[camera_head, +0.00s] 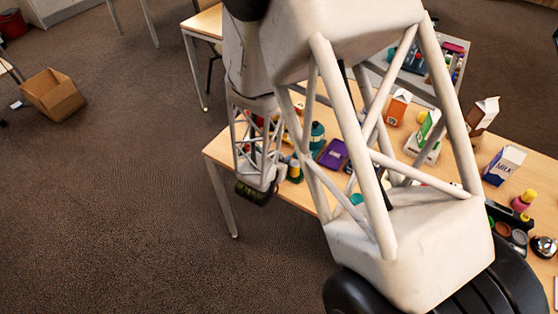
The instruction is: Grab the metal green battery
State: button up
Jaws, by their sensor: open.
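I cannot make out a metal green battery for certain. A small dark green and yellow upright object (294,169) stands near the table's left front edge, just right of my arm's far lattice link; it is too small to identify. A teal jar-like object (317,136) stands behind it. My arm crosses the view, and its far link comes down over the table's left end to a dark rounded joint. My gripper's fingers do not show. My arm hides much of the middle of the table.
The wooden table (223,150) holds a purple box (333,154), an orange carton (398,107), a milk carton (503,166), a brown-and-white carton (483,115) and a pink-and-yellow bottle (522,201). A cardboard box (53,95) lies on the floor at left. The floor between is clear.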

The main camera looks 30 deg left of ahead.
jog(key=c, duration=0.7)
jog(key=shift+r, duration=0.15)
jog(key=shift+r, duration=4.9)
